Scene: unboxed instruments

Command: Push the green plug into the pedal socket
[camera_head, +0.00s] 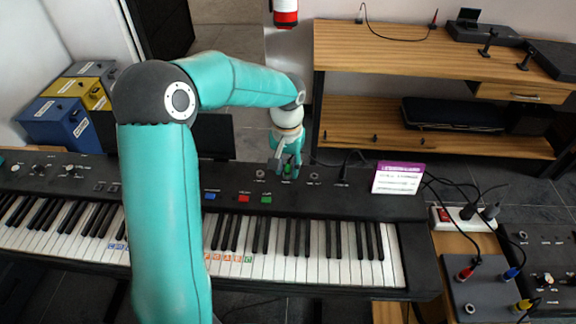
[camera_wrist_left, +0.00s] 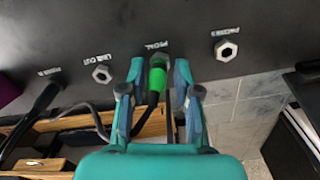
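The green plug (camera_wrist_left: 158,78) is at the pedal socket (camera_wrist_left: 158,59), whose grey rim shows just beyond the plug's end. The plug is in line with the socket; how deep it sits I cannot tell. A dark cable runs back from it. My left gripper (camera_wrist_left: 160,76) has one finger on each side of the plug, with visible gaps, so it looks open around it. In the head view my left gripper (camera_head: 287,164) points down at the back of the keyboard (camera_head: 330,205), and a bit of the green plug (camera_head: 288,169) shows between the fingers. My right gripper is not in view.
Two empty sockets flank the pedal one: line out (camera_wrist_left: 102,74) and phones (camera_wrist_left: 226,52). A black plug (camera_wrist_left: 46,97) sits at the power socket. A purple-edged card (camera_head: 397,178) stands right of the gripper. A wooden shelf (camera_head: 440,145) stands behind the keyboard.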

